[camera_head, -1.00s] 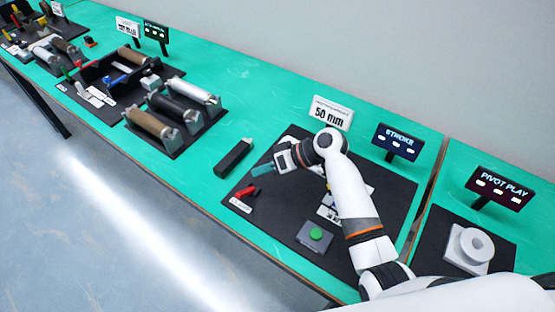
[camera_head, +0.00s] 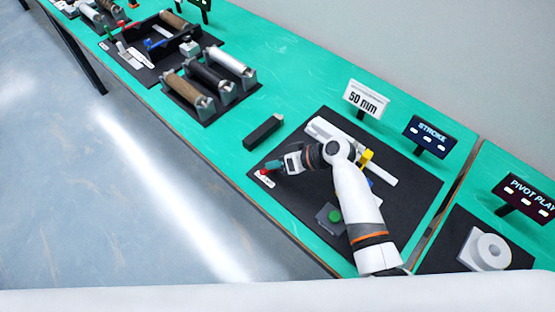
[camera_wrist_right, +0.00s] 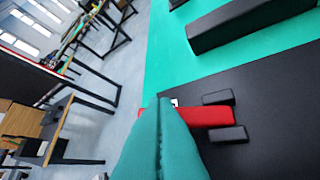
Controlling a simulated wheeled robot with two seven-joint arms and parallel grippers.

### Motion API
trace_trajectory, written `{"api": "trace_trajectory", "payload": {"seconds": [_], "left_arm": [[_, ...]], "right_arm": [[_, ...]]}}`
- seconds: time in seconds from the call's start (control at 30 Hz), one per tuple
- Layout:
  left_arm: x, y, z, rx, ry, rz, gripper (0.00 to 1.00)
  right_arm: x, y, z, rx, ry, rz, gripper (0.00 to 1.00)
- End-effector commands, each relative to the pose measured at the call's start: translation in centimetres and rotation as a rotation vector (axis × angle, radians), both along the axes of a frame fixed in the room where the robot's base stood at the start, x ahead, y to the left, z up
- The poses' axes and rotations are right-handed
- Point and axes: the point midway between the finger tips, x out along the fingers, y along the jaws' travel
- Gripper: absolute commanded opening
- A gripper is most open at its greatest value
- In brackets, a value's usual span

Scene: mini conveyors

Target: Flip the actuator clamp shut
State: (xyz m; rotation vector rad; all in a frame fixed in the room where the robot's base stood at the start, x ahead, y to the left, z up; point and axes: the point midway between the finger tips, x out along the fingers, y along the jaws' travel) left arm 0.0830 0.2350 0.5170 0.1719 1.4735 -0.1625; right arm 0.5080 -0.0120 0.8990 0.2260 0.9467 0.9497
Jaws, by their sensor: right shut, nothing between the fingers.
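The red clamp lever (camera_head: 263,172) is at the left front corner of the black mat, mostly hidden behind my right gripper in the head view. In the right wrist view the red lever (camera_wrist_right: 208,116) lies between two black blocks, its left end behind the fingers. My right gripper (camera_head: 271,165), with teal fingers, is shut and empty, right at the lever; I cannot tell whether it touches. Its fingers fill the lower middle of the wrist view (camera_wrist_right: 160,130). A pale actuator body (camera_head: 323,130) lies behind my right arm, partly hidden. My left gripper is out of view.
A black bar (camera_head: 263,131) lies on the green bench left of the mat (camera_head: 415,190). A green button box (camera_head: 331,217) stands at the mat's front. Signs reading 50 mm (camera_head: 366,99) and STROKE (camera_head: 431,135) stand behind. Cylinders on a rack (camera_head: 210,112) are farther left.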

Motion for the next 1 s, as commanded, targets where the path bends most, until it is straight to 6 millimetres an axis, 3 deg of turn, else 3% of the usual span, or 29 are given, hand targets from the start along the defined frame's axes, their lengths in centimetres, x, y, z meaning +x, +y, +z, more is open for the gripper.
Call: {"api": "trace_trajectory", "payload": {"seconds": [0.5, 1.0], "left_arm": [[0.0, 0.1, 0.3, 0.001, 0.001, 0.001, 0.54], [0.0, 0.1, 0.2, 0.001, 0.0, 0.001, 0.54]], "right_arm": [[-1.0, 0.6, -1.1, -0.069, -0.043, 0.013, 0.0], [0.1, -0.7, -0.7, -0.073, -0.044, 0.01, 0.0]]}}
